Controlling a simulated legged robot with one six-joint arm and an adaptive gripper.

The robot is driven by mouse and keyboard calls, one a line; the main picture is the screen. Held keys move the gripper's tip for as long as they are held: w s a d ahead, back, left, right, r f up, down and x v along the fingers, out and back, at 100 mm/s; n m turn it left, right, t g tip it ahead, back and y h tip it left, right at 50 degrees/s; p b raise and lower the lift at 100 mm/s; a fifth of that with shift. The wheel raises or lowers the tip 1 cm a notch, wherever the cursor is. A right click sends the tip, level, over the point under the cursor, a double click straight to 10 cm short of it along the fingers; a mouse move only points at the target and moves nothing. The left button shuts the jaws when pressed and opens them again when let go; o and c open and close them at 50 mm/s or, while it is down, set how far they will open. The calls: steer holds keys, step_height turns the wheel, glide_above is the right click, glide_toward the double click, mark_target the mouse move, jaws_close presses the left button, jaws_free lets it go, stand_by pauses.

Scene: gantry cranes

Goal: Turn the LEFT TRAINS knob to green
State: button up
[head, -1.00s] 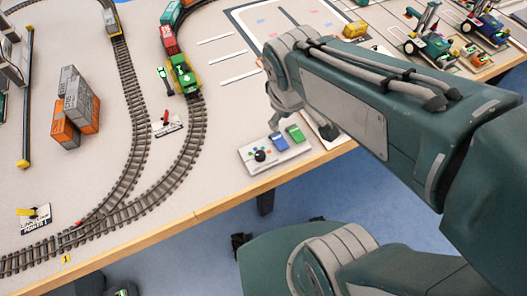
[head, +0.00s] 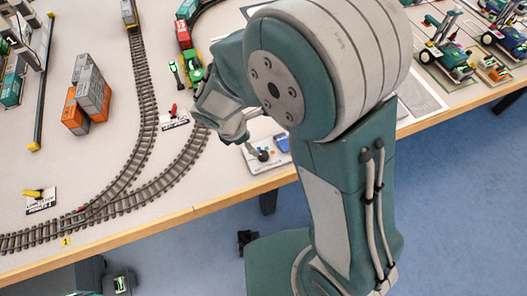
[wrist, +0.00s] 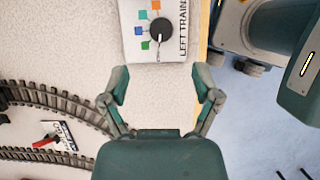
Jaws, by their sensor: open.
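The LEFT TRAINS panel (wrist: 178,55) is a white plate at the top of the wrist view, its label running along the right side. Its round black knob (wrist: 160,30) has a pale pointer aimed down in the picture.
Curved track (head: 160,165) and a small sign with a red lever (head: 175,120) lie to the left. The table's wooden front edge (head: 200,208) is close to the panel.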

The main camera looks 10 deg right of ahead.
mark_target(262, 154)
steer(key=x, duration=0.9)
steer(key=shift+a, duration=0.1)
jaws_close()
